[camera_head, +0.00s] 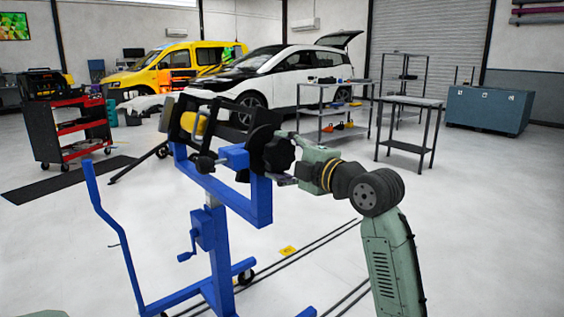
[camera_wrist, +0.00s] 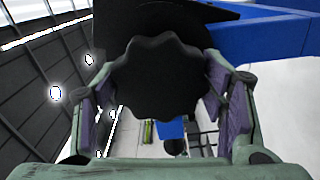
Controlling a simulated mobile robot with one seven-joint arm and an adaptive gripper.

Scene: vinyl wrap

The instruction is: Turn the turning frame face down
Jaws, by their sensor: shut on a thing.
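The turning frame is a blue stand (camera_head: 262,204) with a black cradle (camera_head: 225,125) across its top, in the middle left of the head view. A yellow cylinder (camera_head: 193,123) shows in the cradle's left end. A black lobed knob (camera_head: 279,154) sits on the right end of the cradle, and it fills the middle of the wrist view (camera_wrist: 158,75). My gripper (camera_head: 290,180) reaches it from the right. In the wrist view my gripper's fingers (camera_wrist: 165,105) stand on both sides of the knob, closed on it. Their exact contact is partly hidden.
A blue hand crank (camera_head: 187,247) and a tall blue handle (camera_head: 112,225) stick out from the stand. A red tool cart (camera_head: 70,135) stands at the left. Grey tables (camera_head: 408,102) and a white car (camera_head: 270,75) are behind. The floor at right is clear.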

